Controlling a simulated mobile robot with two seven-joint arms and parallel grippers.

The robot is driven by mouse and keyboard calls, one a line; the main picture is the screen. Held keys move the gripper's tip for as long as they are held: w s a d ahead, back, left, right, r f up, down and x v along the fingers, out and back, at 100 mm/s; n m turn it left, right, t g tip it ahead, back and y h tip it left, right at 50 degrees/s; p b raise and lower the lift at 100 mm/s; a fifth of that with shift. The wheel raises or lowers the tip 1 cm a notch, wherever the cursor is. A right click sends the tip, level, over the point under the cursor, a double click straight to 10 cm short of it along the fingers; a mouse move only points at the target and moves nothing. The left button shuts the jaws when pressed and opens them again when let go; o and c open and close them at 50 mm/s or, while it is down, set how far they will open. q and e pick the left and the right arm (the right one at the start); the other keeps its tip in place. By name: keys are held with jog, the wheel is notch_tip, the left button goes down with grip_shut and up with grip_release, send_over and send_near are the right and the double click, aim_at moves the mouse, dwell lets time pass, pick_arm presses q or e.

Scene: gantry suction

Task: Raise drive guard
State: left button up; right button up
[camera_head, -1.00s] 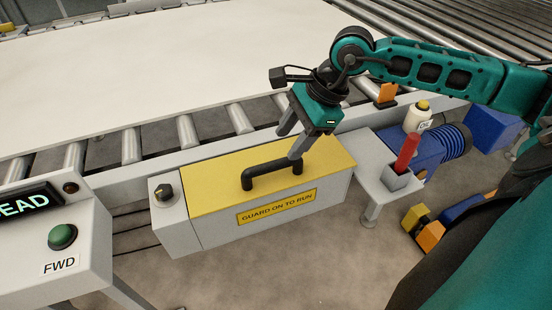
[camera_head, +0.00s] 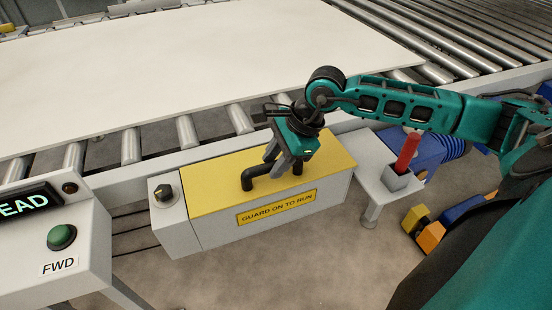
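The drive guard (camera_head: 215,195) is a box with a yellow lid and a grey front, seated flat beside the conveyor. Its label (camera_head: 276,207) reads "GUARD ON TO RUN". A black bar handle (camera_head: 250,180) stands on the lid. My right gripper (camera_head: 275,167) is at the handle, pointing down. Its two grey fingers are spread, one on each side of the bar, and the bar's middle is partly hidden by them. I cannot tell whether the fingers touch the bar. My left gripper is not in view.
A black knob (camera_head: 164,193) sits left of the guard, and a panel with a green FWD button (camera_head: 62,237) stands further left. A red-handled tool (camera_head: 407,152) stands in a holder on the right. A white board (camera_head: 180,70) lies on the rollers behind.

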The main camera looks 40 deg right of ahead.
grip_shut()
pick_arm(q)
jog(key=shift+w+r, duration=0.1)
pick_arm(e)
jog(key=shift+r, duration=0.15)
